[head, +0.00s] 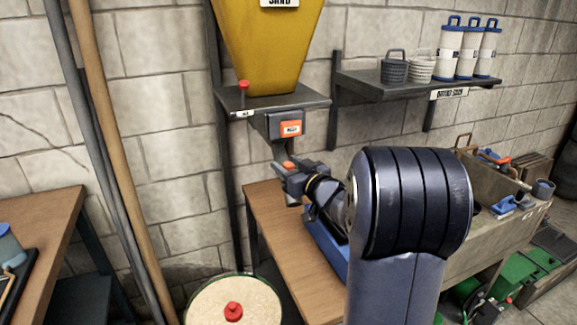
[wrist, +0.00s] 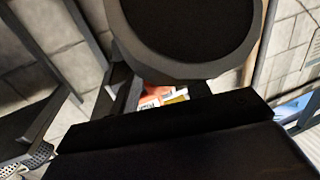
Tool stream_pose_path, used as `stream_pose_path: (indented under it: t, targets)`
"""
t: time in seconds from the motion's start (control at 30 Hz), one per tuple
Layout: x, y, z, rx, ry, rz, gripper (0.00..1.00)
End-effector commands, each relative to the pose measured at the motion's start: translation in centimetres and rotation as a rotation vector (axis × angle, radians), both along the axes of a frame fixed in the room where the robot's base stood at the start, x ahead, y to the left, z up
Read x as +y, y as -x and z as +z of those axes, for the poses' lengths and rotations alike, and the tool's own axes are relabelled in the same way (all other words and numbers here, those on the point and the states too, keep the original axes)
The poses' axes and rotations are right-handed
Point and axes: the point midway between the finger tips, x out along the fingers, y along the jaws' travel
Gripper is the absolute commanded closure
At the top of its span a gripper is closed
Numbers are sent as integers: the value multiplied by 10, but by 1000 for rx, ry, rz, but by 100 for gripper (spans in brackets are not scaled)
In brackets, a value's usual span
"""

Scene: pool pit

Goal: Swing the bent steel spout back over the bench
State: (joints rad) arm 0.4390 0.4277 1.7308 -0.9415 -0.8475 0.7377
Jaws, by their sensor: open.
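The dark bent steel spout (head: 280,152) hangs below the box under the yellow sand hopper (head: 270,45), above the bench's far end. Its lower part is largely hidden behind my gripper (head: 286,180), so I cannot tell its exact direction. My gripper is open, close to the spout's lower end; contact is unclear. The wooden bench (head: 267,205) lies below, partly covered by my arm. In the wrist view, a large dark round shape with a grey rim (wrist: 255,45) fills the top; I cannot tell what it is. An orange-red patch (wrist: 158,93) shows beneath it.
A pale round lid (head: 205,303) with a red knob stands left of the bench. A wall shelf (head: 400,84) holds baskets and white-and-blue canisters. A trough (head: 500,190) stands at right. Tall poles (head: 110,160) lean at left. A second table (head: 50,225) is at far left.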

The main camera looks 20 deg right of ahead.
Motion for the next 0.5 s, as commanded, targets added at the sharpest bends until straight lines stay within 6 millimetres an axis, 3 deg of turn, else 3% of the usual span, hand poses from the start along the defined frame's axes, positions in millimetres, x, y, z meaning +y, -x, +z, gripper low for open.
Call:
stream_pose_path:
  t: [0.1, 0.5]
  targets:
    - [0, 0, 0, 0, 0, 0, 56]
    - [0, 0, 0, 0, 0, 0, 88]
